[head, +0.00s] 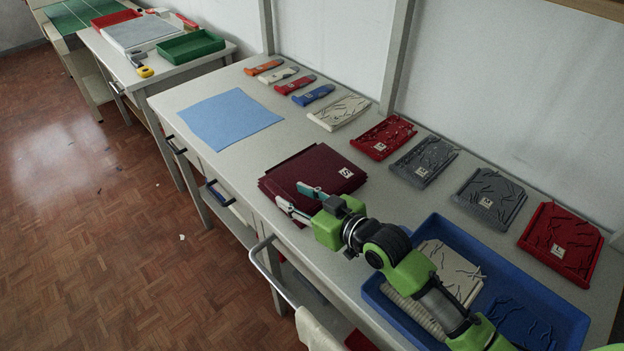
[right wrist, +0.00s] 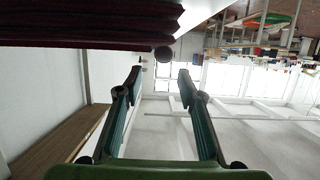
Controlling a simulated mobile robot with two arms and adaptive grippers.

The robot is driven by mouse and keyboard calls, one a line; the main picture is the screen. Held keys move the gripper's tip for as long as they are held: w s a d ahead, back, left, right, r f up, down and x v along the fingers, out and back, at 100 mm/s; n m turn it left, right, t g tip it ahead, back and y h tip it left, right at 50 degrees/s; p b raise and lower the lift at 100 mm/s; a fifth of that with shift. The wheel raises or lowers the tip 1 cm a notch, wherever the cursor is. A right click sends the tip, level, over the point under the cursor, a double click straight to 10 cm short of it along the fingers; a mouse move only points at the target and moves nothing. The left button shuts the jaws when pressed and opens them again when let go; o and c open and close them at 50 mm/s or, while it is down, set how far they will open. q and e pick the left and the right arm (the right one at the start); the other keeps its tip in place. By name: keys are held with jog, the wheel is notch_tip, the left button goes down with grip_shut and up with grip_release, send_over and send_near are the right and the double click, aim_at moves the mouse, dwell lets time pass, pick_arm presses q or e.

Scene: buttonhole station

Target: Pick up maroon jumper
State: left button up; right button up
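The maroon jumper (head: 322,165) lies folded flat near the front edge of the table, with a small white label on top. Its layered dark edge (right wrist: 90,30) fills the top left of the right wrist view. My right gripper (head: 290,195) is at the jumper's near edge, its two fingers spread with a clear gap. The right wrist view shows the open fingers (right wrist: 160,74) with nothing between them, and the jumper beside them. I cannot tell whether a finger touches the jumper. My left gripper is not in view.
A blue cloth (head: 228,120) lies left of the jumper. Folded red (head: 383,137), grey (head: 423,161) and cream (head: 338,112) garments line the back. A blue tray (head: 375,290) with garments is at the right, under my arm. A rail (head: 268,270) runs along the table front.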

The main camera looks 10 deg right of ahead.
aim_at(282, 193)
jog(key=x, duration=0.2)
jog(key=f+p+x, duration=0.1)
jog(key=x, duration=0.1)
jog(key=shift+w+a, duration=0.1)
jog(key=shift+a, duration=0.15)
grip_shut()
